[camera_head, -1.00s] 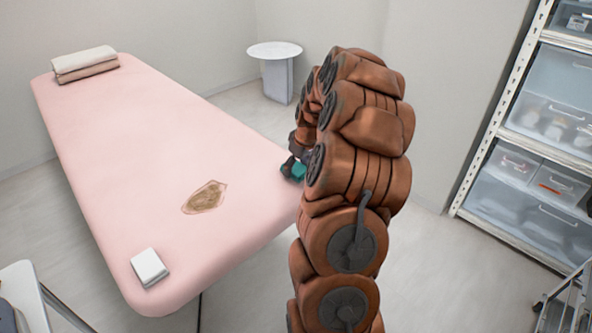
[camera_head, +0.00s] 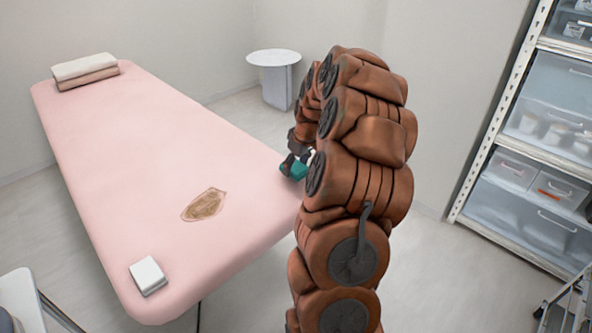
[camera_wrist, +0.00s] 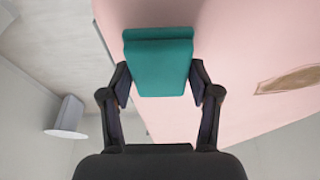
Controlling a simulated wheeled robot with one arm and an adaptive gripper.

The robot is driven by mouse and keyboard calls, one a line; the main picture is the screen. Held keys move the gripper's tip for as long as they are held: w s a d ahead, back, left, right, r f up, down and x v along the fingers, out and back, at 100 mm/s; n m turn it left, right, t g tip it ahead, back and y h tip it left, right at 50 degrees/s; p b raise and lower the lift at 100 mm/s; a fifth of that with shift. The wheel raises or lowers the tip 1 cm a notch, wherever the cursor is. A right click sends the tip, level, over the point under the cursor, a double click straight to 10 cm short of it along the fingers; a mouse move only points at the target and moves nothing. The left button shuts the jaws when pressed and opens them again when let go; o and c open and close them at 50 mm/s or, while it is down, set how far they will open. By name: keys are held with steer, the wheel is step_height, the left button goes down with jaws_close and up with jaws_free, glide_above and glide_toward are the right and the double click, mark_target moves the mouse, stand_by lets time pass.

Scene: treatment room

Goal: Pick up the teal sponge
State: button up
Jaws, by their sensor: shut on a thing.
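The teal sponge (camera_wrist: 158,66) is between the two fingers of my gripper (camera_wrist: 159,84) in the wrist view, with a finger against each side. The gripper is shut on it. In the head view, the teal sponge (camera_head: 293,169) shows at the right edge of the pink treatment table (camera_head: 140,150), partly hidden by my gripper and arm. Whether the sponge touches the table or is just above it, I cannot tell.
A brown stain (camera_head: 204,205) lies on the pink table, with a small white block (camera_head: 148,275) near its front end. Folded towels (camera_head: 86,70) lie at its far end. A round side table (camera_head: 275,75) stands behind. Shelves with clear bins (camera_head: 545,150) stand at right.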

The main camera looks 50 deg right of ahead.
steer(key=s+a+r, duration=0.1)
steer(key=s+a, duration=0.8)
steer(key=a, duration=0.3)
steer(key=shift+s+a+r, duration=0.3)
steer(key=shift+a+r, duration=0.05)
steer(key=shift+r, duration=0.05)
